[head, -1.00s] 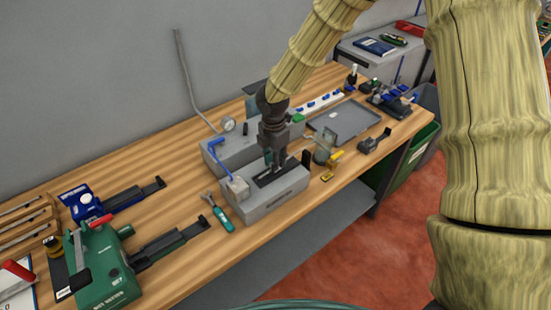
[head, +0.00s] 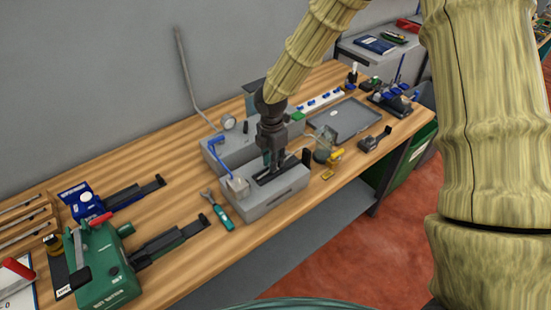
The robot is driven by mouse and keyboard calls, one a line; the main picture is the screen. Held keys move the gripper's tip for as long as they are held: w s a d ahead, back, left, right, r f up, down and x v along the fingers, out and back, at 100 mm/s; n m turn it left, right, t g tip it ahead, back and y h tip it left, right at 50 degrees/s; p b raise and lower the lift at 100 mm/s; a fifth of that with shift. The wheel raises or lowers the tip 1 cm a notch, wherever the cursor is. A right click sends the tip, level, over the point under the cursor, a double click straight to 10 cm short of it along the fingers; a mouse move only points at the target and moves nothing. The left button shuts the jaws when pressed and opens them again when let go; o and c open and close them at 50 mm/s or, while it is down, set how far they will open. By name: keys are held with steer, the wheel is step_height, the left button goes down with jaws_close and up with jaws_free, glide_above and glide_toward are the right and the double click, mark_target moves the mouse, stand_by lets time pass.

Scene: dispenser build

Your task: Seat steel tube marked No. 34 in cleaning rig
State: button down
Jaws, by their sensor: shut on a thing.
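The grey cleaning rig (head: 255,207) stands on the workbench, a block with a dark slot along its top and a small pale box with a blue hose at its left end. My gripper (head: 272,166) points down right over the slot and is shut on a thin piece, likely the steel tube. The fingers and the distance hide most of it, and no No. 34 marking can be read. I cannot tell whether the piece touches the slot.
A larger grey unit with a gauge (head: 228,123) stands behind the rig. A teal-handled wrench (head: 223,213) lies to its left, a glass jar (head: 322,152) to its right. A grey tray (head: 345,119) lies farther right. Green (head: 105,268) and blue (head: 82,201) devices stand at left.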

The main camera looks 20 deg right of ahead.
mark_target(267, 171)
steer(key=shift+s+a, duration=0.2)
steer(key=shift+a, duration=0.45)
steer(key=shift+s+a, duration=0.2)
steer(key=shift+a, duration=0.4)
steer(key=c, duration=1.3)
jaws_free()
steer(key=shift+o, duration=0.2)
steer(key=o, duration=0.3)
steer(key=shift+r+p, duration=2.3)
steer(key=shift+r, duration=1.2)
